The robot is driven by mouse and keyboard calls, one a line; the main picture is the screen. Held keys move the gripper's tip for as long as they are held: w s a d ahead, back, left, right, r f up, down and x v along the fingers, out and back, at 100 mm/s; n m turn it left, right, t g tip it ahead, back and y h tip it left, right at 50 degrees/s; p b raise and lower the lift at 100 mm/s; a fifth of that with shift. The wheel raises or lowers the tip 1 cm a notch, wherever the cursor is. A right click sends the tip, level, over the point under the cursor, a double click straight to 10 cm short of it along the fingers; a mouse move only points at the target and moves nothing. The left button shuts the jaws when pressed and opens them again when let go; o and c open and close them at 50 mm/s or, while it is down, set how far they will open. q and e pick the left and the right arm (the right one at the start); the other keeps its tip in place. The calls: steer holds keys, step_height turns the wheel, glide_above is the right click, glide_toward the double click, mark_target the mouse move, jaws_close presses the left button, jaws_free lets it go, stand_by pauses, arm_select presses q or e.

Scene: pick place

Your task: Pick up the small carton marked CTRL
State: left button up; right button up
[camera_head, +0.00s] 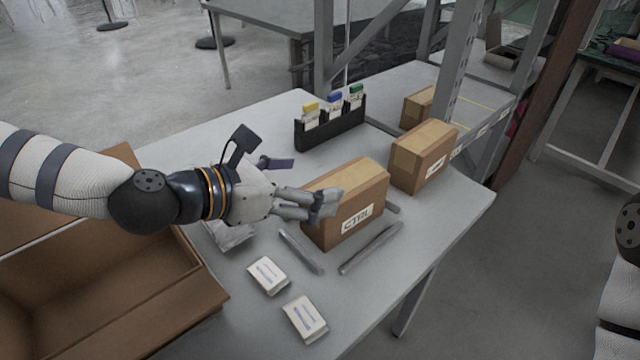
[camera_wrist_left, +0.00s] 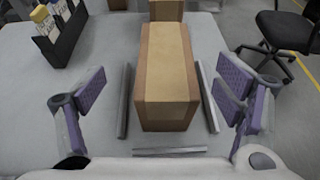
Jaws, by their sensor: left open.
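The small brown carton marked CTRL (camera_head: 345,210) stands upright on the grey table, its label facing the front. In the left wrist view the carton (camera_wrist_left: 166,75) sits between the spread fingers, apart from both. My left gripper (camera_head: 305,200) is open and empty, close to the carton's left side in the head view; one finger overlaps the carton there. The left gripper also shows in the left wrist view (camera_wrist_left: 158,105), its purple pads wide apart. My right gripper is out of view; only part of my right arm shows at the right edge.
Grey bars (camera_head: 370,248) lie around the carton's base. A second carton (camera_head: 424,155) stands behind it to the right. Two white packs (camera_head: 268,275) lie in front. A black holder (camera_head: 332,125) is behind, and a large open box (camera_head: 190,275) is at left.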

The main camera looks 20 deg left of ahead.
mark_target(340, 184)
arm_select(q)
steer(key=shift+w+f, duration=0.2)
steer(key=x, duration=0.2)
steer(key=b+x, duration=0.1)
steer(key=x, duration=0.1)
steer(key=s+f+x, duration=0.1)
steer(key=x, duration=0.2)
steer(key=shift+d, duration=0.3)
steer(key=shift+w+d, duration=0.1)
steer(key=shift+r, duration=0.15)
jaws_close()
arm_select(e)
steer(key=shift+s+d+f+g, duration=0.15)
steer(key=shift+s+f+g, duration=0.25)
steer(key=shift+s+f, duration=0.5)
